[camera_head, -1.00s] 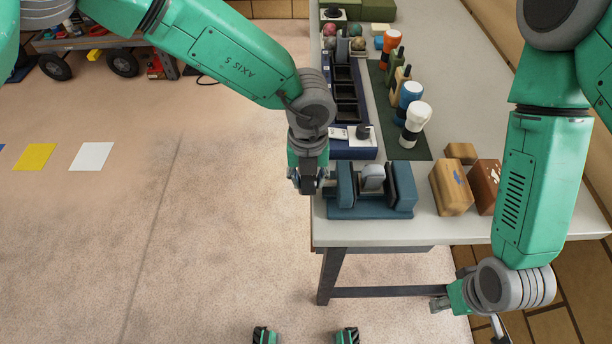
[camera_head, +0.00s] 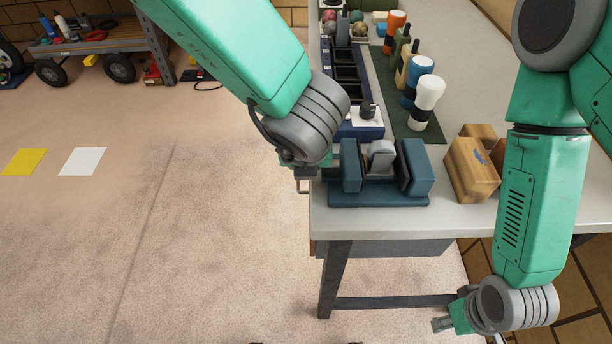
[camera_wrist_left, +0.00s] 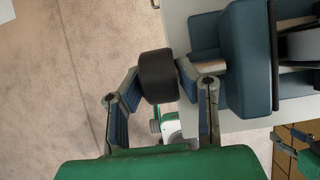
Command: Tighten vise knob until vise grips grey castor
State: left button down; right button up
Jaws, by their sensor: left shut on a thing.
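The blue vise (camera_head: 380,200) sits at the near left edge of the bench. The grey castor (camera_head: 380,153) stands between its jaws and also shows in the left wrist view (camera_wrist_left: 302,45). In the head view a narrow gap shows left of the castor; contact on its right side is unclear. My left gripper (camera_wrist_left: 158,78) is shut on the black vise knob (camera_wrist_left: 157,70), one finger on each side, left of the vise. In the head view my left wrist hides the knob and most of that gripper. My right gripper (camera_head: 442,324) hangs low beyond the bench, open and empty.
Brown boxes (camera_head: 470,170) stand right of the vise. Behind it are a dark compartment tray (camera_head: 346,90) and a green mat (camera_head: 405,128) with several bottles. A cart (camera_head: 95,45) stands far left.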

pick_arm(q)
jog(key=b, duration=0.1)
jog(key=t+b, duration=0.1)
jog(key=b, duration=0.1)
jog(key=shift+s+f, duration=0.2)
jog(key=shift+f, duration=0.2)
jog(key=shift+r+t+b, duration=0.1)
jog(key=shift+t+b, duration=0.2)
jog(key=shift+b, duration=0.25)
pick_arm(e)
jog(key=shift+f, duration=2.65)
pick_arm(q)
jog(key=shift+s, duration=0.1)
jog(key=c, duration=1.2)
grip_release()
jog(key=shift+d+r, duration=0.1)
jog(key=shift+r, duration=0.1)
